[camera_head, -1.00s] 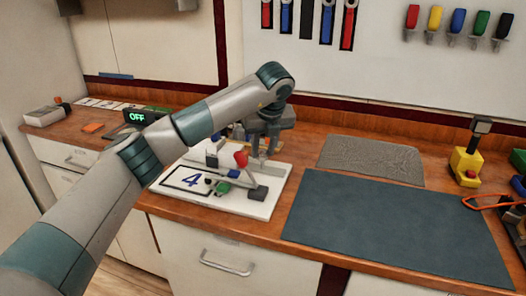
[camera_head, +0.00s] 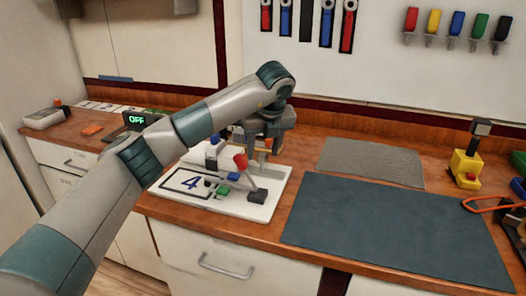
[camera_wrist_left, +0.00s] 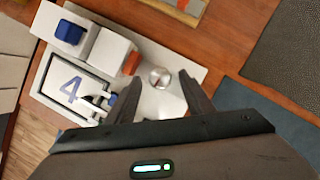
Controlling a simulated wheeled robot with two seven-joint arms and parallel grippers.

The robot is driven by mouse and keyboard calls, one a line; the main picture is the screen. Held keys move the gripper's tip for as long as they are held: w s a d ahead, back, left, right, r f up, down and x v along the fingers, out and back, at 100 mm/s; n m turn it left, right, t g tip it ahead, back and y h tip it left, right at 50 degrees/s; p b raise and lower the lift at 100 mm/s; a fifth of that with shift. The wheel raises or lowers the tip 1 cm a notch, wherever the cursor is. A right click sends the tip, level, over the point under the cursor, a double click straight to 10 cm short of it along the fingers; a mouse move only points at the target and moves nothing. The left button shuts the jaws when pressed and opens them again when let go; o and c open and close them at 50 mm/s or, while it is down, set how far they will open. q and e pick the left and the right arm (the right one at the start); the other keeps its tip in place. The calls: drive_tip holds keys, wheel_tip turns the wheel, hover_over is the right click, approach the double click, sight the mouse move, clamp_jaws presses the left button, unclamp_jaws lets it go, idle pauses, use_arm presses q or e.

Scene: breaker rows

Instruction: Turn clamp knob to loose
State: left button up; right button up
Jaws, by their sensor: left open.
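A white board (camera_head: 268,185) marked with a blue 4 lies near the counter's front edge; the wrist view shows it too (camera_wrist_left: 190,68). In the left wrist view a round silver knob (camera_wrist_left: 159,77), which looks like the clamp knob, stands on the board next to a white block (camera_wrist_left: 112,52) with an orange part. My left gripper (camera_wrist_left: 161,92) is open, its fingertips on either side of the knob with visible gaps. In the head view my left gripper (camera_head: 262,157) points down over the board's back part and hides the knob there. My right gripper is not in view.
A dark mat (camera_head: 390,225) and a grey mat (camera_head: 371,160) lie flat to the right. A display (camera_head: 138,118) reading OFF stands behind my arm. A yellow device (camera_head: 466,165) is far right.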

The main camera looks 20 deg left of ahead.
use_arm(q)
drive_tip(key=b+v, duration=0.1)
drive_tip(key=v, duration=1.5)
drive_tip(key=shift+s+r, duration=0.2)
drive_tip(key=shift+r, duration=0.1)
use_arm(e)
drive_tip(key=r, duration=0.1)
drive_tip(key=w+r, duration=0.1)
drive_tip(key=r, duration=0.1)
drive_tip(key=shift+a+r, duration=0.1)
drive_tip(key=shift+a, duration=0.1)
use_arm(q)
drive_tip(key=shift+d, duration=0.1)
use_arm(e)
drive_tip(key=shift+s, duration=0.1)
